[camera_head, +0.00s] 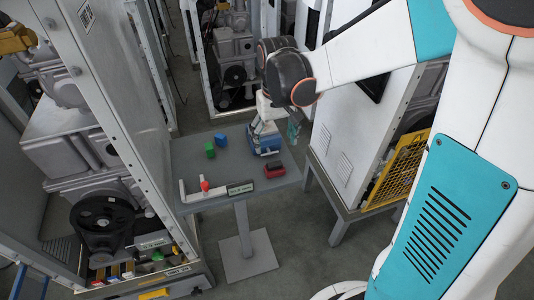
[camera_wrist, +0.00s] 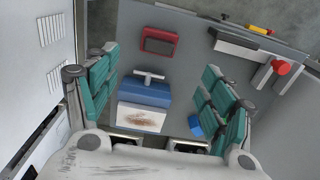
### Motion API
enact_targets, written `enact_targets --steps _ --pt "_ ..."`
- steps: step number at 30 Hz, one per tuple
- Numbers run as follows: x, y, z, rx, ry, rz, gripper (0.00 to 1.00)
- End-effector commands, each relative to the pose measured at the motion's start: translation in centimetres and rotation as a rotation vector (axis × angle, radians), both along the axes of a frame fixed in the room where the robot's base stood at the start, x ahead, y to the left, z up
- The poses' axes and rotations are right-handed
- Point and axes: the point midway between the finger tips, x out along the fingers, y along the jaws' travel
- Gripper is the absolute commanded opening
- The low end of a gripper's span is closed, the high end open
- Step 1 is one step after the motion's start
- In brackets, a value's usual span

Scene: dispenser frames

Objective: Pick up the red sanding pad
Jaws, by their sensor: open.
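The red sanding pad (camera_head: 275,170) lies on the grey table near its front right part, with a dark side or base. In the wrist view the red pad (camera_wrist: 158,41) lies flat beyond the fingertips, near the top centre. My gripper (camera_head: 278,131) is above the back right of the table, behind the pad in the head view. In the wrist view my gripper (camera_wrist: 162,82) has its teal fingers spread wide with nothing held. A blue block with a white handle (camera_wrist: 145,92) lies between the fingers in that view; the blue block (camera_head: 265,145) is partly covered by my gripper in the head view.
A green cube (camera_head: 210,150) and a blue cube (camera_head: 220,139) stand on the table's left. Tall machine cabinets (camera_head: 115,85) flank the table.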

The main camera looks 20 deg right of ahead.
Motion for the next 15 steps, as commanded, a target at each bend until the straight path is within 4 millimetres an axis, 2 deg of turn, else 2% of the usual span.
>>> enact_targets --steps 1,6,9,15 --pt "0.0 0.0 -1.4 0.0 0.0 0.0 0.75" --pt "0.0 0.0 -4.4 0.0 -0.001 0.0 0.75" --pt "0.0 0.0 -5.5 0.0 -0.001 0.0 0.75" --pt "-0.1 0.0 -6.3 0.0 -0.001 0.0 0.75"
